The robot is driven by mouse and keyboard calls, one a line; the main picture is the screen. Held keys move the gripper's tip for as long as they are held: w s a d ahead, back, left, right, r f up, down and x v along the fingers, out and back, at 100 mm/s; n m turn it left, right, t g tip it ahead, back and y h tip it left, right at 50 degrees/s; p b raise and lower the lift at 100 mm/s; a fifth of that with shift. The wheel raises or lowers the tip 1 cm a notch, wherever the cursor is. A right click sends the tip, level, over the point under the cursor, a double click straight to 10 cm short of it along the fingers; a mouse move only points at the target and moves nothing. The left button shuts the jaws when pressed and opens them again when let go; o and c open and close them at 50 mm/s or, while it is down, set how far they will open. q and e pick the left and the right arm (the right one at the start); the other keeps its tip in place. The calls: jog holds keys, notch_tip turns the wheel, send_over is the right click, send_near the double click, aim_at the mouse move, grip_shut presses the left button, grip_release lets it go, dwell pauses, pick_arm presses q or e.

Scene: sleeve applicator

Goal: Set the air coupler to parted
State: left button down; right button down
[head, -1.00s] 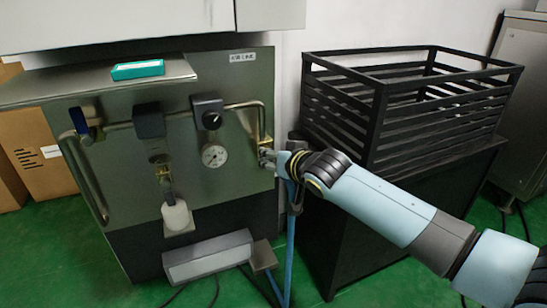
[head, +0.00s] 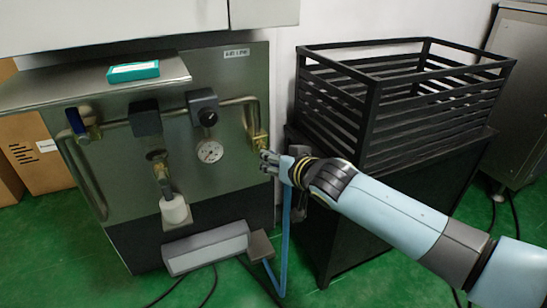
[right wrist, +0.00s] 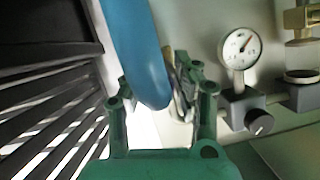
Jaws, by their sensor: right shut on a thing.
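The air coupler is at the brass fitting (head: 259,142) on the lower end of the pipe, at the right edge of the steel panel. My right gripper (head: 268,161) is just below and beside that fitting, shut on the coupler's hose end. In the right wrist view a metal piece (right wrist: 179,88) shows between the fingers. The blue air hose (head: 284,235) hangs down from the gripper and fills part of the right wrist view (right wrist: 138,50). The fingers and hose hide the joint, so I cannot tell whether the halves touch. My left gripper is not in view.
A gauge (head: 209,151) and black regulator knob (head: 207,118) sit left of the fitting. A black slatted crate (head: 370,115) on a dark cabinet (head: 345,225) stands close on the right. A teal box (head: 133,71) lies on the shelf. A grey pedal unit (head: 207,249) is below.

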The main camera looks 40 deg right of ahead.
jog(key=c, duration=1.3)
grip_release()
jog(key=shift+s+f, duration=0.15)
jog(key=shift+s, duration=0.05)
jog(key=shift+c, duration=0.2)
jog(key=o, duration=0.3)
jog(key=shift+o, duration=0.2)
jog(key=shift+s, duration=0.1)
jog(key=v, duration=1.2)
jog(key=shift+a, duration=0.1)
